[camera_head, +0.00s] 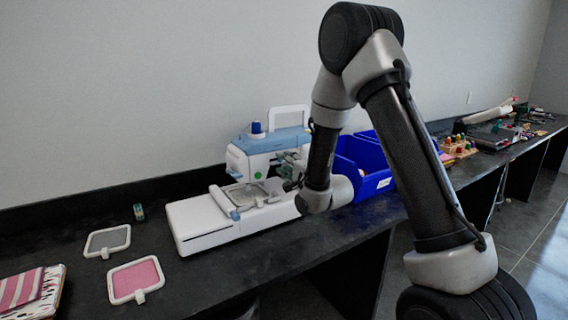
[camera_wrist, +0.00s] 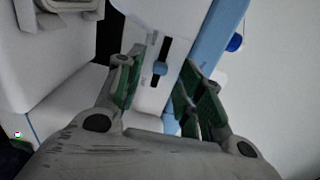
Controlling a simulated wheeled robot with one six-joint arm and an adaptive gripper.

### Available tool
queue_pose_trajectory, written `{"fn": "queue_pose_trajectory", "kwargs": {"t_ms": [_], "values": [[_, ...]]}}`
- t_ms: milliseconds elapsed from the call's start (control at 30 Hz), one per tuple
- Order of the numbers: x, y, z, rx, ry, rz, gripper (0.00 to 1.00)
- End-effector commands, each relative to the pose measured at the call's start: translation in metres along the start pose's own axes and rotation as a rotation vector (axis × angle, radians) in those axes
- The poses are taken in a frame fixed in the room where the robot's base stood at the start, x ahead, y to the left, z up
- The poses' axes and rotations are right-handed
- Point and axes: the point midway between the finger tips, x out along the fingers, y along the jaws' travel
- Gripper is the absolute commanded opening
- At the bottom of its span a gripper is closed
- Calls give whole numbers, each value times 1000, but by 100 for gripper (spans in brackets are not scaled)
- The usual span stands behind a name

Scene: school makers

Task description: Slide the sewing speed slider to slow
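The white and light-blue sewing machine (camera_head: 240,164) stands on the dark bench in the head view. Small lettering near the slot is too small to read. My gripper (camera_wrist: 163,60) is open, with one green-padded finger on each side of the slot. Nothing is between the pads except the slider area behind them; I cannot tell the exact depth gap.
Blue bins (camera_head: 373,184) stand right behind my arm. A pink framed hoop (camera_head: 136,279), a grey framed hoop (camera_head: 107,241), a small green spool (camera_head: 139,212) and folded cloth (camera_head: 30,292) lie on the left of the bench (camera_head: 75,222). Tools and a laptop lie far right.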

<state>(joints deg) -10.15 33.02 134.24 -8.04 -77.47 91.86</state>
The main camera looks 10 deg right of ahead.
Motion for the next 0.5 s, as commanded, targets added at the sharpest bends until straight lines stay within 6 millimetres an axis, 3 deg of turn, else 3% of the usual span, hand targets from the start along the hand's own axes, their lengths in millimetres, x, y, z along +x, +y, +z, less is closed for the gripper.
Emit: {"fn": "queue_pose_trajectory", "kwargs": {"t_ms": [167,400,500], "values": [[13,0,0,-1,0,1,38],[14,0,0,-1,0,1,38],[14,0,0,-1,0,1,21]]}}
